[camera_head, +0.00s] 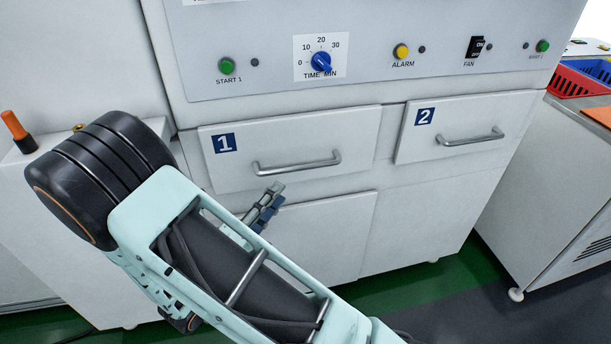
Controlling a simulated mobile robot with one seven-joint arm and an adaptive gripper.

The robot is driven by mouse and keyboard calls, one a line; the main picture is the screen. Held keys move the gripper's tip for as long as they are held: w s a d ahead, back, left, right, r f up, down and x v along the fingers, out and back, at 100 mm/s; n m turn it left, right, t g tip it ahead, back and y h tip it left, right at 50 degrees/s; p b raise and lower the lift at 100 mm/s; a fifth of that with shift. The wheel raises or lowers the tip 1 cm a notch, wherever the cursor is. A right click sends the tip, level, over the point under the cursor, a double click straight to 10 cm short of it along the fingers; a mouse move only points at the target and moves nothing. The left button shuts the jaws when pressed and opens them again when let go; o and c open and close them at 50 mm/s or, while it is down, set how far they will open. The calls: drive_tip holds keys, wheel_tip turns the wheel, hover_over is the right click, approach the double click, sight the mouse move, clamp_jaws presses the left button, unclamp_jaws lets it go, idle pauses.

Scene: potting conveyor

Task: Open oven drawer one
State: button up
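Oven drawer one (355,130) is a pale grey front with a blue "1" label (224,143) and a horizontal metal bar handle (297,163). It looks closed, level with the cabinet face. My gripper (272,200) shows only in part, just below the left end of that handle. My pale green and black arm hides the rest of it. Its fingertips appear apart from the handle, with nothing visible in them. Whether the fingers are open or shut is unclear.
Drawer two (425,140), with its own handle (470,137), is closed at the right. Above is a control panel (370,75) with buttons and a blue timer knob (322,62). Green and dark floor is clear between.

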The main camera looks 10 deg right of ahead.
sight(300, 166)
drive_tip(key=x, duration=1)
drive_tip(key=shift+w+d, duration=0.2)
drive_tip(key=shift+w, duration=0.1)
clamp_jaws()
